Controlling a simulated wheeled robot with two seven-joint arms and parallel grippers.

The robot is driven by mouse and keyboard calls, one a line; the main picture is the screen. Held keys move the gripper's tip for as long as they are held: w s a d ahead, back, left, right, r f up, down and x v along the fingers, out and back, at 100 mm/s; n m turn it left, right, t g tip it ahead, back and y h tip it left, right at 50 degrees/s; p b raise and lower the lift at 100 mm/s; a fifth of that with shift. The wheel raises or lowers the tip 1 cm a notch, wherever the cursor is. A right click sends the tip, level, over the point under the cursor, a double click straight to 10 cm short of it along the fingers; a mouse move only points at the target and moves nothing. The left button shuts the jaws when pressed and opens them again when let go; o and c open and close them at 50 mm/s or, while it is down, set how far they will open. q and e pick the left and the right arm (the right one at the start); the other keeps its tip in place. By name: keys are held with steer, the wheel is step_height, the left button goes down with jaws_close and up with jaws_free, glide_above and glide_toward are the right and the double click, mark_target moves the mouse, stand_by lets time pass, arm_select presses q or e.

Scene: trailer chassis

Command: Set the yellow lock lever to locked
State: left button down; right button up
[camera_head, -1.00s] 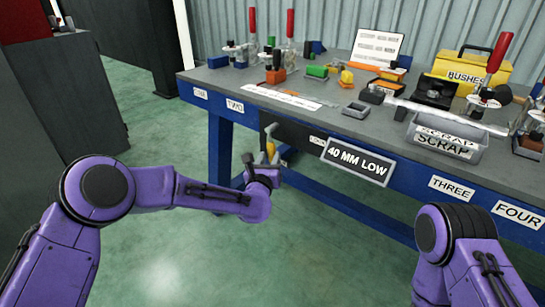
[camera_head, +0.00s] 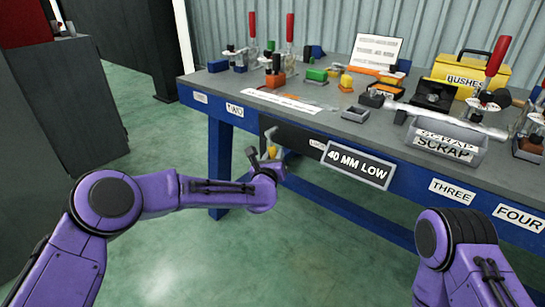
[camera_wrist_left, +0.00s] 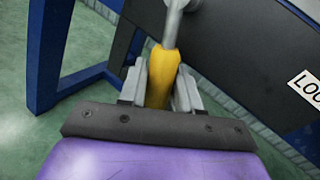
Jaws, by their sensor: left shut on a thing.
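The yellow lock lever (camera_head: 272,153) hangs from a grey pivot at the dark panel under the bench front, left of the "40 MM LOW" sign. It shows larger in the left wrist view (camera_wrist_left: 164,70), with its yellow handle below a grey shaft. My left gripper (camera_head: 266,160) is shut on the handle. Its grey fingers (camera_wrist_left: 160,88) lie on both sides of the yellow grip, and the grip's lower end is hidden by the gripper body. A white label starting "LOC" (camera_wrist_left: 307,86) is right of the lever. My right arm shows at lower right, but its gripper is out of view.
The blue-framed bench (camera_head: 222,150) stands close behind the lever, with a leg to its left. The "40 MM LOW" sign (camera_head: 359,165) projects at its right. Clamps, blocks and a scrap bin (camera_head: 443,143) are on the bench top. The green floor in front is open.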

arm_select(q)
steer(key=d+n+g, duration=0.1)
steer(key=s+d+r+n+g, duration=0.1)
steer(key=n, duration=0.1)
steer(key=shift+s+r, duration=0.15)
steer(key=shift+s, duration=0.1)
steer(key=c, duration=1.2)
jaws_free()
steer(key=shift+o, duration=0.2)
steer(key=v, duration=1)
steer(key=shift+s+a, duration=0.2)
